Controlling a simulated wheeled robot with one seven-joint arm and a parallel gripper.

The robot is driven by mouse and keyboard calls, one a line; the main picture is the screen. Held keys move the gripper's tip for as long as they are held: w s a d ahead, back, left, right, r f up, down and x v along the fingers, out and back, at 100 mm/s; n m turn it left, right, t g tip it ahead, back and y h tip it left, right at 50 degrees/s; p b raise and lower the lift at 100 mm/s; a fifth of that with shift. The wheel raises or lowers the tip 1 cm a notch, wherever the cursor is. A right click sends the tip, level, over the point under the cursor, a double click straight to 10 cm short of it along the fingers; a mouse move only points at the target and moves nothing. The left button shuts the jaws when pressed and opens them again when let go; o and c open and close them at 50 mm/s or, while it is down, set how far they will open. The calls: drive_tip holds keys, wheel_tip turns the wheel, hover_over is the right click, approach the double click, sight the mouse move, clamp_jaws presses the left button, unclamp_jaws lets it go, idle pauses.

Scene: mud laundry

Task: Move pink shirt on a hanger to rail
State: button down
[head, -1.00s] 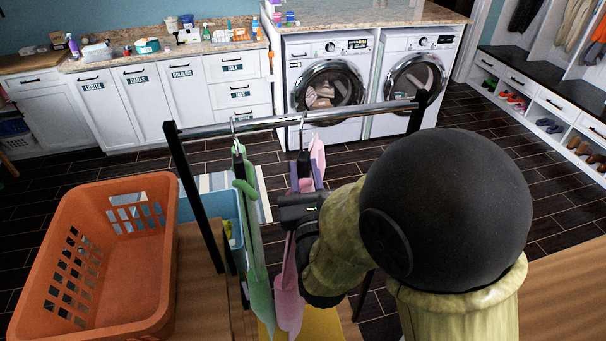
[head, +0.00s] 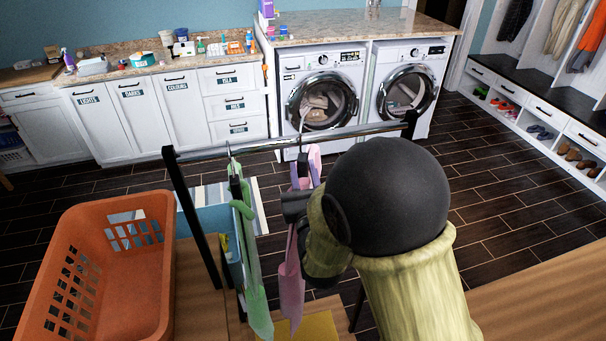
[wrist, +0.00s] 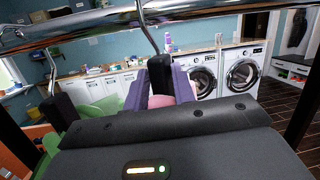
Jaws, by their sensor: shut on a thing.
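The pink shirt (head: 291,285) hangs below its purple hanger with a black neck; both also show in the wrist view, with pink (wrist: 160,101) between purple parts (wrist: 184,84). My gripper (head: 300,203) is shut on the hanger near its neck; its fingertips are mostly hidden. The metal rail (head: 345,134) runs across black posts. The hanger's hook (wrist: 148,28) is at the rail in the wrist view. I cannot tell whether it rests on the rail.
A green garment (head: 255,285) on a hanger hangs at the rail just left of the pink shirt. An orange basket (head: 100,270) stands at the left, and a blue bin (head: 215,222) is behind the green garment. Washers (head: 322,95) stand beyond open dark floor.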

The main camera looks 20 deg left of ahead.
drive_tip(key=shift+w+f+b, duration=0.1)
drive_tip(key=shift+f+b, duration=0.95)
drive_tip(key=shift+b, duration=0.35)
drive_tip(key=c, duration=1.1)
unclamp_jaws()
drive_tip(key=shift+d+f, duration=0.1)
drive_tip(key=b+v, duration=0.9)
drive_tip(key=shift+f, duration=0.2)
